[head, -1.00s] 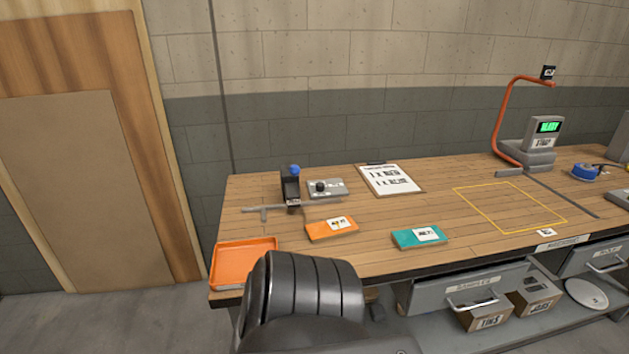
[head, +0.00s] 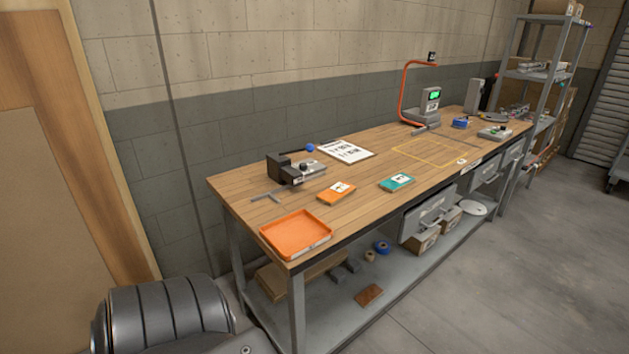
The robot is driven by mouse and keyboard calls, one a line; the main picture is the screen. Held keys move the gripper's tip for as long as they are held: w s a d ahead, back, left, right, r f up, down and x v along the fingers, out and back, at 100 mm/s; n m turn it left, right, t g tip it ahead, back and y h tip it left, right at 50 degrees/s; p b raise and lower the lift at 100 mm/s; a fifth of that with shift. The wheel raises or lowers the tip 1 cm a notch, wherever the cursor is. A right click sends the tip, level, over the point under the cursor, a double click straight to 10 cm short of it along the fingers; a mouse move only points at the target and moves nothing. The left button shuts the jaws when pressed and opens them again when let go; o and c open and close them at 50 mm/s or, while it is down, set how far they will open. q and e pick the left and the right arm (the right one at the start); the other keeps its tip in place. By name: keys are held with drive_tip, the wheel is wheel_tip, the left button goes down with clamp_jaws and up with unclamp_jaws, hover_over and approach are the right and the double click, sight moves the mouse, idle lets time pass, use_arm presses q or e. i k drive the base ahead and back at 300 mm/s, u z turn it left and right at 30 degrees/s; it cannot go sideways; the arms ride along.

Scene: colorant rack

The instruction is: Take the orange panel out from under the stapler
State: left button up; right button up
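The orange panel (head: 337,192) is a small flat orange piece with a white label. It lies on the wooden workbench (head: 370,190), right of the middle of its near left part. A black press-like device with a blue-knobbed lever (head: 286,170), apparently the stapler, stands to the panel's left and behind it. The panel looks clear of this device, with bare wood between them. Neither of my grippers shows in the head view.
An orange tray (head: 296,234) sits at the bench's near left corner. A teal panel (head: 397,182) lies right of the orange one. A clipboard (head: 347,151) lies behind them. A lower shelf (head: 345,315) holds boxes and tape rolls. Open floor (head: 520,290) lies to the right.

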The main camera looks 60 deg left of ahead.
sight(329, 197)
drive_tip(key=u, duration=0.7)
